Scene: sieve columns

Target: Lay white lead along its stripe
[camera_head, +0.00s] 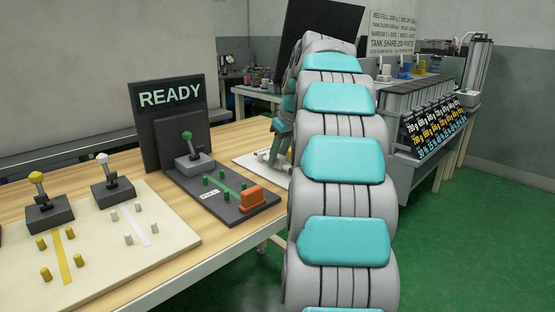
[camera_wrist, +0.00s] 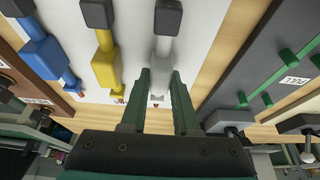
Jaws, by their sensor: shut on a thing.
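The white lead (camera_wrist: 164,48), a pale grey plug with a dark end, lies on a white panel (camera_wrist: 210,40) in the wrist view. My gripper (camera_wrist: 161,84) has its two green fingers on either side of the lead's lower part and is shut on it. In the head view, my gripper (camera_head: 277,152) is partly hidden behind my arm. The white stripe (camera_head: 134,226) runs between several white pegs on the cream board (camera_head: 175,232), in front of a white-knobbed socket block (camera_head: 112,190).
Yellow (camera_wrist: 103,62) and blue (camera_wrist: 45,55) leads lie beside the white one. A yellow stripe (camera_head: 61,258) with pegs shares the cream board. A dark board with an orange block (camera_head: 252,199) and a READY sign (camera_head: 170,96) stands between. My arm hides the middle.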

